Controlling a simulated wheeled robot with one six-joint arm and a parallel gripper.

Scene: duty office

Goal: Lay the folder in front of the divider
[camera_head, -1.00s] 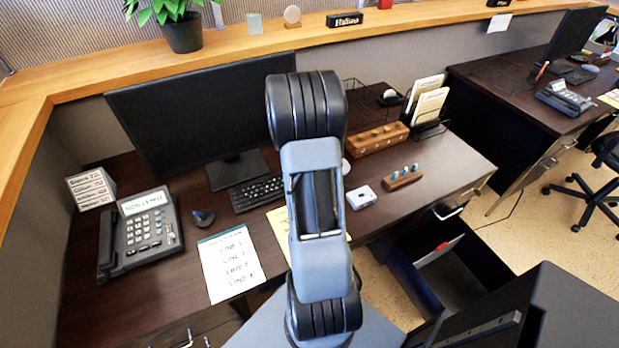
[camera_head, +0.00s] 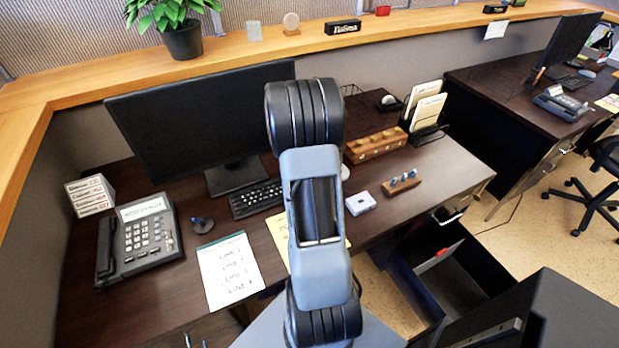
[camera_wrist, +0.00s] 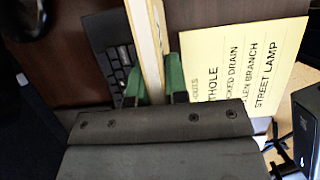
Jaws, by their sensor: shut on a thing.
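My gripper (camera_wrist: 156,82) shows in the wrist view with green pads pressed on both sides of a thin cream folder (camera_wrist: 146,40). The folder is held on edge and runs up out of the picture, above the desk. In the head view my arm hides the gripper and the folder. The open drawer (camera_head: 402,283) is at the lower right, under the desk. Inside it a pale upright panel with a red tab (camera_head: 442,252), perhaps the divider, stands across the drawer. The drawer's lower part is dark.
On the desk are a keyboard (camera_head: 254,198), a yellow list (camera_wrist: 245,62), a white sheet (camera_head: 230,270), a phone (camera_head: 140,240), a monitor (camera_head: 200,125), a wooden block (camera_head: 376,145) and a file rack (camera_head: 428,132). A dark cabinet (camera_head: 575,310) stands lower right.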

